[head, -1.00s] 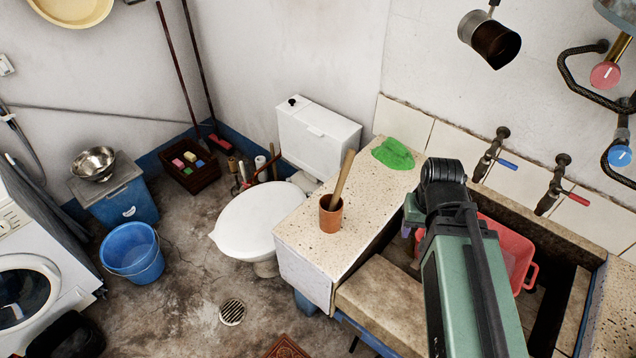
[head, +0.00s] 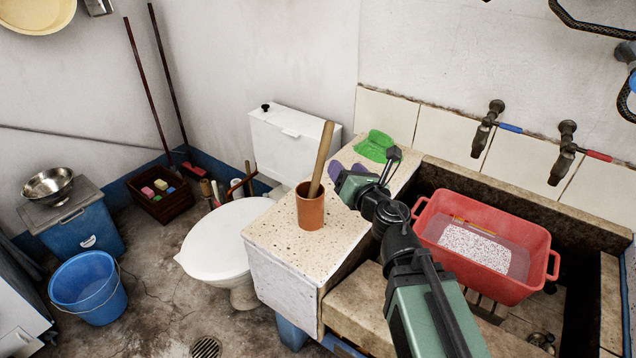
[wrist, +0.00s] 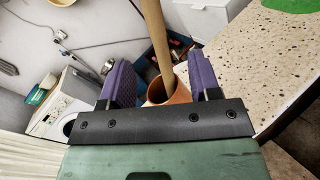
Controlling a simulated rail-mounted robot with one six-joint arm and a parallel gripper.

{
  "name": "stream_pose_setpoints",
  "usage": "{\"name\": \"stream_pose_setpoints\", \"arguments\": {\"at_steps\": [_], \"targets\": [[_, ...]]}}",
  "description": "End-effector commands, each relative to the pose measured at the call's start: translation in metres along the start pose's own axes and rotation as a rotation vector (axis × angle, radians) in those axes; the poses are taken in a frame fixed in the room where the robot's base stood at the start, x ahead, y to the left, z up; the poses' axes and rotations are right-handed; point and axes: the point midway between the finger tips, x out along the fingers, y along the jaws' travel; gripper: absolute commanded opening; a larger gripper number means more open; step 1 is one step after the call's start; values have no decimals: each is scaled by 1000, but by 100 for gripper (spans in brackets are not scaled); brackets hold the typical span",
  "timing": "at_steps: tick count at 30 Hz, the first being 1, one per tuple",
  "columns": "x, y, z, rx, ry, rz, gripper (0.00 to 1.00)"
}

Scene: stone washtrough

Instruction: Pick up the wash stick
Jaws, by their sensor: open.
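The wash stick (head: 321,158) is a plain wooden rod standing tilted in a terracotta cup (head: 310,210) on the speckled stone ledge. Its lower end is hidden inside the cup. My gripper (head: 345,171) is just right of the stick in the head view, at about the height of the cup's rim and above. In the wrist view, the two purple fingers of my gripper (wrist: 160,84) are spread apart. The wash stick (wrist: 155,40) and the cup (wrist: 170,90) show between and beyond them. I cannot tell whether a finger touches the stick.
A green cloth (head: 375,146) lies on the ledge (head: 275,240) behind my gripper. A red basin (head: 470,225) with water sits in the trough at right. A white toilet (head: 222,240) stands left of the ledge. Two taps stick out of the wall above the trough.

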Motion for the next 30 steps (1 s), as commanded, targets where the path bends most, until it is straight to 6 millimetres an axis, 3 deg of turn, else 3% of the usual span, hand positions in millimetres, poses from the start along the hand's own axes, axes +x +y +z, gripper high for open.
{"name": "stream_pose_setpoints", "arguments": {"at_steps": [6,13,20,27,30], "targets": [[5,4,-1,-54,9,26,57],[48,5,-1,-51,8,24,57],[60,6,-1,-49,7,23,57],[104,6,1,-49,7,22,57],[109,6,0,-48,7,21,57]]}}
